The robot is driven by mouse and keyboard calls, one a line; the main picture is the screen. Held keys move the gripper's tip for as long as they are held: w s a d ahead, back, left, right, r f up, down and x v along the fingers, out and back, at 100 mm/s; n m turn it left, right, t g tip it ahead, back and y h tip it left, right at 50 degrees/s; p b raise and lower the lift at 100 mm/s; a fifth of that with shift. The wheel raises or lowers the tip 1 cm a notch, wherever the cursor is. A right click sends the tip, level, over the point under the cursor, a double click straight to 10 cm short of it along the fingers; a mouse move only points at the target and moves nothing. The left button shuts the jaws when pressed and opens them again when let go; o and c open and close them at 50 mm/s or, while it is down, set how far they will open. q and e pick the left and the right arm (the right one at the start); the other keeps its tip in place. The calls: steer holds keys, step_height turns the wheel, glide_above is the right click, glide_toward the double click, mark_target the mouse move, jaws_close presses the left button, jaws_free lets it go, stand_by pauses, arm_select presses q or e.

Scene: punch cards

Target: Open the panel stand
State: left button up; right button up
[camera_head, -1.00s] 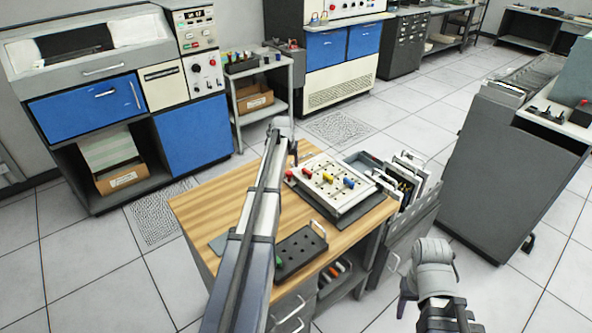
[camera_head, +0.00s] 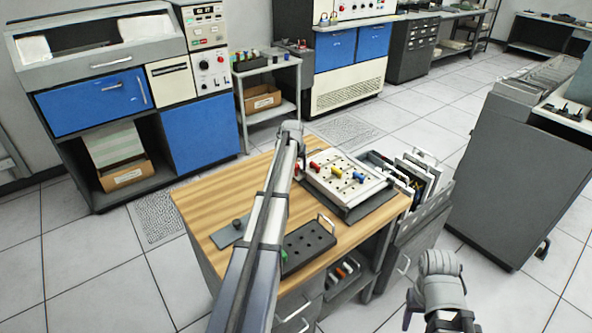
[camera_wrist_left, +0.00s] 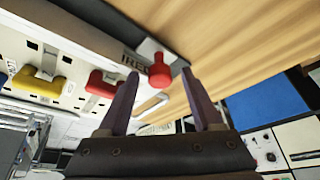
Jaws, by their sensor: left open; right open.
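The panel stand (camera_head: 345,187) is a low white board with coloured knobs, lying flat on a dark base on the wooden table. In the left wrist view, the board (camera_wrist_left: 60,42) is at upper left, with a red knob (camera_wrist_left: 160,75) on a small plate at its edge. My left gripper (camera_wrist_left: 159,78) is open, and its fingertips appear on either side of that knob, with no visible grip. In the head view, my left gripper (camera_head: 298,150) is over the board's left end and partly hides it. My right gripper (camera_head: 408,308) is open and empty, low at the table's right.
The wooden table (camera_head: 215,200) also bears a dark block with holes (camera_head: 306,247) and a grey plate with a knob (camera_head: 230,232). A rack of panels (camera_head: 415,175) stands close on the table's right.

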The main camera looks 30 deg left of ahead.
arm_select(q)
jaws_close()
stand_by(0.5)
stand_by(0.9)
